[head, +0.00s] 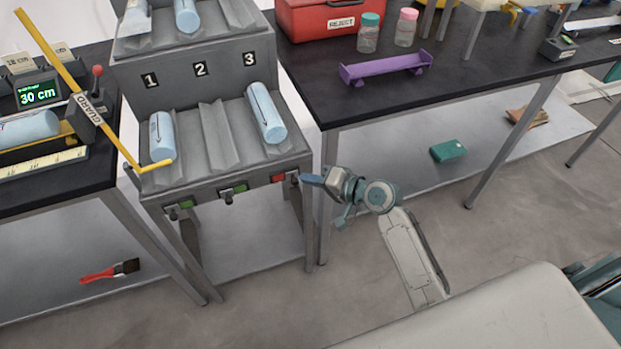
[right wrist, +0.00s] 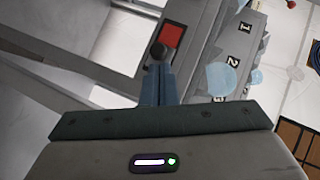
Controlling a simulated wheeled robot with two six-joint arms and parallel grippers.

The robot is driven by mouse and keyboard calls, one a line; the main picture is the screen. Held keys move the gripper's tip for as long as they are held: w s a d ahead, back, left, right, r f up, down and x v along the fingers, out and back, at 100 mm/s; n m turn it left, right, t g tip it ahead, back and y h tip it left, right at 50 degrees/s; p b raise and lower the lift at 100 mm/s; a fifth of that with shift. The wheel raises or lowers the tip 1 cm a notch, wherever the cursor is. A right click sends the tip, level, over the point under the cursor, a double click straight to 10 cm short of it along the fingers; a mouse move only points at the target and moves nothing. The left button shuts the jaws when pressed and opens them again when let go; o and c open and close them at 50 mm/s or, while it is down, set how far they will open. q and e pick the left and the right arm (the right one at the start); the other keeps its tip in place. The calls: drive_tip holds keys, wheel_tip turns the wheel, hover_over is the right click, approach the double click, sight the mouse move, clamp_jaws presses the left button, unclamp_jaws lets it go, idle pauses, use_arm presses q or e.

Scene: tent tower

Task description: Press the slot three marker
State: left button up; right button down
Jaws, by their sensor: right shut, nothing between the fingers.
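The slot three marker (head: 279,179) shows red on the front of the grey rack (head: 200,186), with its dark knob (head: 292,177) at the right end. Blue cylinders lie in lower slots one (head: 162,137) and three (head: 266,113); lower slot two looks empty. Markers one (head: 185,204) and two (head: 240,188) show green, knobs at left. My right gripper (head: 303,179) is shut and empty, its tips at the slot three knob. In the right wrist view, the fingertips (right wrist: 157,72) sit just below the knob (right wrist: 158,50); contact is unclear. My left gripper is out of view.
A yellow guard bar (head: 80,90) slants in front of the rack's left side. A dark table (head: 420,100) stands to the right with a red box (head: 330,18) and a purple holder (head: 385,68). The floor before the rack is clear.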

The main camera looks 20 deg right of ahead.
sight(296, 184)
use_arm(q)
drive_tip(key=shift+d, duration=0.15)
use_arm(e)
drive_tip(key=shift+a+f, duration=0.1)
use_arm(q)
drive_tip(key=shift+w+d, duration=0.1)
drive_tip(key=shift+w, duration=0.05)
